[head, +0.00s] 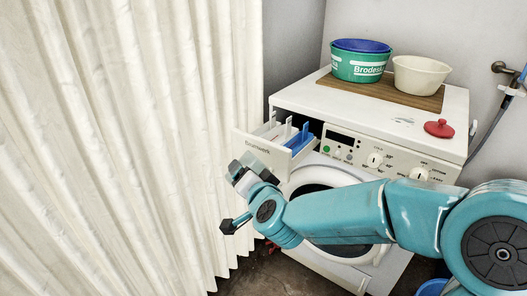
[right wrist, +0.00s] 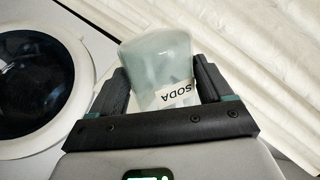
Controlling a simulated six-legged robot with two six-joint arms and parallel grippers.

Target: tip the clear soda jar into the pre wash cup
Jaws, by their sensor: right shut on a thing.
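My right gripper (right wrist: 162,72) is shut on the clear soda jar (right wrist: 155,55), a pale, see-through jar with a white SODA label that reads upside down in the right wrist view. The jar sits between both fingers; its contents cannot be made out. In the head view my right gripper (head: 243,170) is just in front of and below the front panel of the open detergent drawer (head: 258,147). The drawer shows white dividers and a blue part (head: 300,139). Which compartment is the pre wash cup I cannot tell. My left gripper is not in view.
The drawer belongs to a white washing machine (head: 440,103). On top are a board (head: 392,98) bearing a green tub (head: 357,69) and a cream bowl (head: 420,78), and a red lid (head: 438,128). A pale curtain (head: 140,130) hangs close on the left.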

